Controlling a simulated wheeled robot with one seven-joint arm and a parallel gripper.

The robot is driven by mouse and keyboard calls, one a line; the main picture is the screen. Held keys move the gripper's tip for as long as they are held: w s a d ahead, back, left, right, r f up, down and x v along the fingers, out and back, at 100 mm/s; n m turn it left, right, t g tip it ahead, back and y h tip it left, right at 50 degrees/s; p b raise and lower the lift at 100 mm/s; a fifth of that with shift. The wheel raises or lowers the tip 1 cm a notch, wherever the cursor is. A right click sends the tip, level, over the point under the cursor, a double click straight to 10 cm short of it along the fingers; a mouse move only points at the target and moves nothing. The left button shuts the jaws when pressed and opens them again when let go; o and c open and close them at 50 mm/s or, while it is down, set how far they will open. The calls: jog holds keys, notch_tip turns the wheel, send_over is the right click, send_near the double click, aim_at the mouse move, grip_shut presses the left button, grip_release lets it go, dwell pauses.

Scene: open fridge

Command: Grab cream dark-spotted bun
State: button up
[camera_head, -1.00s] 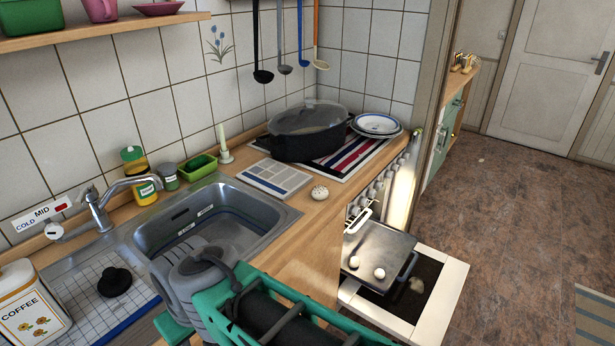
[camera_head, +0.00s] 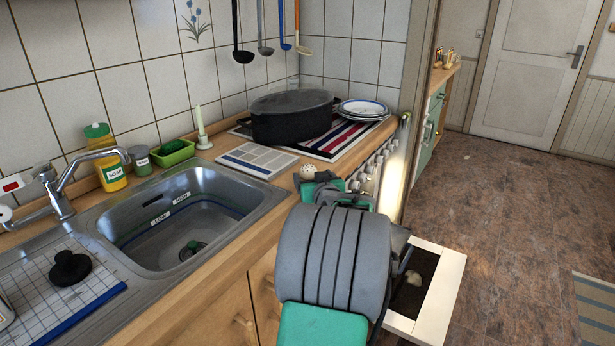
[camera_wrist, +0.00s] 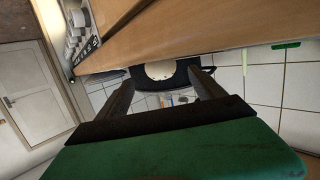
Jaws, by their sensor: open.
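The cream dark-spotted bun (camera_head: 306,172) sits on the wooden counter's front part, beyond the sink and in front of the striped mat. In the head view its lower right is close to my gripper (camera_head: 322,188), which is mostly hidden behind my own arm. In the wrist view, the bun (camera_wrist: 160,70) shows as a pale round shape between and beyond the two dark fingers. My gripper (camera_wrist: 160,80) is open, with nothing held. The view is tilted, so I cannot tell the exact gap to the bun.
A dark pot (camera_head: 290,117) and stacked plates (camera_head: 362,108) stand at the back on the stove end. A flat grey-white panel (camera_head: 257,160) lies left of the bun. The sink (camera_head: 185,215) is at left. The open oven door (camera_head: 440,290) juts out below right.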

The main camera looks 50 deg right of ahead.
aim_at(310, 171)
jog(key=x, duration=0.5)
jog(key=shift+w+r, duration=0.15)
jog(key=shift+c, duration=0.5)
jog(key=c, duration=1.3)
